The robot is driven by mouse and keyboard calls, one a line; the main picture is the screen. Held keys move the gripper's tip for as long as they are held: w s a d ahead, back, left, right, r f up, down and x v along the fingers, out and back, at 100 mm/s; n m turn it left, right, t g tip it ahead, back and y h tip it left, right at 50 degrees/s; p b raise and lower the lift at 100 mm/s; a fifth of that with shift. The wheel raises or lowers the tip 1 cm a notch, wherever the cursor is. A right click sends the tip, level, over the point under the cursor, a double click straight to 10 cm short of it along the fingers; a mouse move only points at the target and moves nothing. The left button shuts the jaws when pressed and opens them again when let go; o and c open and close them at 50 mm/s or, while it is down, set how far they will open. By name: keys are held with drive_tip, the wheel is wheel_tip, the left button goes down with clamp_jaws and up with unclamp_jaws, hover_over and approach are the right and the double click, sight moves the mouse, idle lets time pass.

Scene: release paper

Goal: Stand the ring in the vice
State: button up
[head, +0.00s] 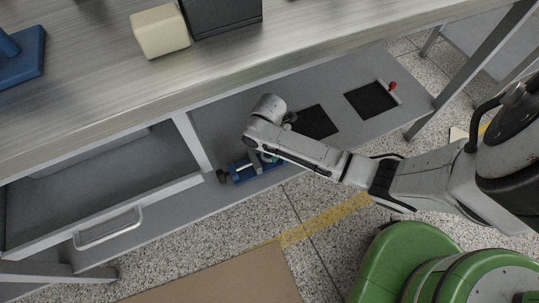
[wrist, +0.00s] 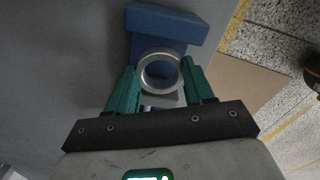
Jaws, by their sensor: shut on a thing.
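The silver ring (wrist: 160,53) is between the two teal fingers of my gripper (wrist: 159,68) in the wrist view, which are shut on its sides. Its round opening faces the wrist camera. The blue vice (wrist: 166,22) is right behind and around the ring in that view; a pale metal part shows just below the ring. I cannot tell whether the ring touches the vice. In the head view the vice (head: 240,174) sits on the lower shelf, with a dark knob at its left end. My arm hides most of my gripper and the ring there.
Two dark square pads (head: 314,121) lie on the lower shelf (head: 225,122) to the right; the farther one has a red knob beside it. A drawer (head: 110,227) stands open at the left. The bench top (head: 90,95) overhangs the shelf.

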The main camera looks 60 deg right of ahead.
sight(269, 155)
drive_tip(key=shift+d+f+b, duration=0.15)
drive_tip(key=shift+f+b, duration=0.25)
drive_tip(key=shift+f, duration=0.5)
drive_tip(key=shift+d+f+b, duration=0.1)
drive_tip(key=shift+f+b, duration=0.25)
drive_tip(key=shift+f, duration=0.55)
drive_tip(key=shift+f, duration=0.1)
drive_tip(key=o, duration=0.7)
drive_tip(key=shift+o, duration=0.2)
wheel_tip(269, 155, up, 12)
drive_tip(key=p, duration=0.5)
drive_tip(key=s+a+r+m, duration=0.2)
drive_tip(key=s+a+m, duration=0.1)
drive_tip(key=s+m, duration=0.55)
drive_tip(key=s+a+r+m+t, duration=0.1)
drive_tip(key=s+a+r+m, duration=0.4)
drive_tip(key=a+m, duration=0.2)
drive_tip(key=shift+a+r, duration=0.15)
drive_tip(key=shift+a, duration=0.55)
